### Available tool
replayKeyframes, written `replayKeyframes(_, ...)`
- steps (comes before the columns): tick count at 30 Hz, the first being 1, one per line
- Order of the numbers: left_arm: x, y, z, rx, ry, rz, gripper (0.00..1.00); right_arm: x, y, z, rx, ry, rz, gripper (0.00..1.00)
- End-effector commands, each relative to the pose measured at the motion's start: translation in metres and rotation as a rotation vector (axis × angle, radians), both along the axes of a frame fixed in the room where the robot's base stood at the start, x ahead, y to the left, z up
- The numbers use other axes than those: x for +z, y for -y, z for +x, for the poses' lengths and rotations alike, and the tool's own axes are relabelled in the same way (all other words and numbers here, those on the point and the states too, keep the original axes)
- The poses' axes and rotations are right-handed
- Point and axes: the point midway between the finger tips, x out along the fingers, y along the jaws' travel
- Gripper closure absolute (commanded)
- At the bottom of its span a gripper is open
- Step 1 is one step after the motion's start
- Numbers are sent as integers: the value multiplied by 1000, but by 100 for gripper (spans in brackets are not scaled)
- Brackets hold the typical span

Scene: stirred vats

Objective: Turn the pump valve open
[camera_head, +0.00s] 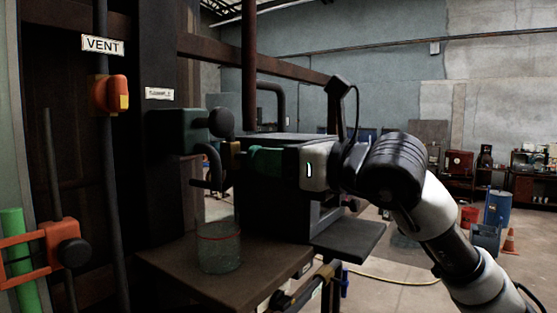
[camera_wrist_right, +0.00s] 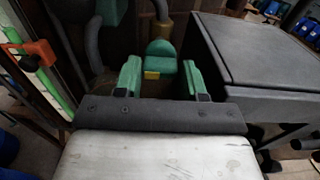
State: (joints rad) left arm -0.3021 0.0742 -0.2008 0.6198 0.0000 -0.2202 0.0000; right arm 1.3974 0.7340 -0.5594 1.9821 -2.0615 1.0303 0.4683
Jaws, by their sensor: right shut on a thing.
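My right gripper (camera_head: 237,155) reaches in from the right in the head view, in front of the dark box, with green fingers. A dark green body (camera_head: 177,132) with a black round knob (camera_head: 222,122) and a bent grey spout (camera_head: 211,160) lies just left of the fingertips. No label reading pump is legible. My left gripper is not seen.
A glass beaker (camera_head: 219,254) with a red ring stands on the brown shelf (camera_head: 165,268) below the spout. A dark box (camera_head: 300,222) stands beside my gripper. An orange handle (camera_head: 109,94) sits under the VENT sign (camera_head: 103,44). An orange clamp (camera_head: 30,250) is at lower left.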

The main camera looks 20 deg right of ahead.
Motion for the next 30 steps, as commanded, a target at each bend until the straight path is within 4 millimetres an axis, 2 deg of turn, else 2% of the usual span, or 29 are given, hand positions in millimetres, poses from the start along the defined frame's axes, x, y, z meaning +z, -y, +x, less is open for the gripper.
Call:
replayKeyframes(11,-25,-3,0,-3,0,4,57,-3,0,-1,-1,119,-148,83)
replayKeyframes(18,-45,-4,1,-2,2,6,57,-3,0,-1,-1,256,-323,83)
replayKeyframes(30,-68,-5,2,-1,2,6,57,-2,0,-1,-1,488,-622,83)
